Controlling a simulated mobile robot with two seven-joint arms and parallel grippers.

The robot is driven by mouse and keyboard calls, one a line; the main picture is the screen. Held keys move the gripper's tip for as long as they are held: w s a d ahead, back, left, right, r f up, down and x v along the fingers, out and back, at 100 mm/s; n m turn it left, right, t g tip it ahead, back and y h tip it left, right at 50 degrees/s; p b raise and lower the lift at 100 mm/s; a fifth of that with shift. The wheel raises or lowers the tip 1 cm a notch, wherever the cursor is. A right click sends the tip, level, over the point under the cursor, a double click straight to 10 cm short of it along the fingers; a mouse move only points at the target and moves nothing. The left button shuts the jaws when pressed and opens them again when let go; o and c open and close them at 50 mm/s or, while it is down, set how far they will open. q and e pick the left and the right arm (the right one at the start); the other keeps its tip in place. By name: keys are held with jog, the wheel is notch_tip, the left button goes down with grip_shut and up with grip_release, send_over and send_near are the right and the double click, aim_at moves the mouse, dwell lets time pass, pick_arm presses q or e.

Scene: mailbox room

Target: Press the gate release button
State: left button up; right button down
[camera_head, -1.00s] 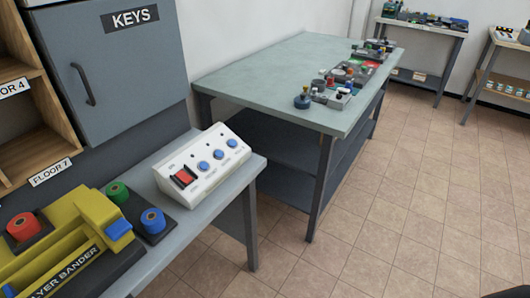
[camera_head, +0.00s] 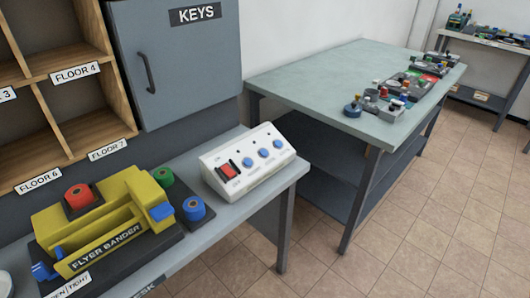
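A white control box (camera_head: 247,162) with a sloped face stands on the right part of the grey desk (camera_head: 215,222). Its face carries a red rocker switch (camera_head: 229,170) on the left and a row of three round blue buttons (camera_head: 263,153) to the right of it. Small labels sit beside the controls, too small to read, so I cannot tell which one is the gate release. Neither of my grippers shows in the head view.
A yellow flyer bander (camera_head: 110,225) with red, green and blue rolls stands left of the box. A grey keys cabinet (camera_head: 175,60) and wooden pigeonholes (camera_head: 80,100) rise behind. A larger table (camera_head: 330,75) with several small devices stands at the right, with open tiled floor (camera_head: 420,215) beside it.

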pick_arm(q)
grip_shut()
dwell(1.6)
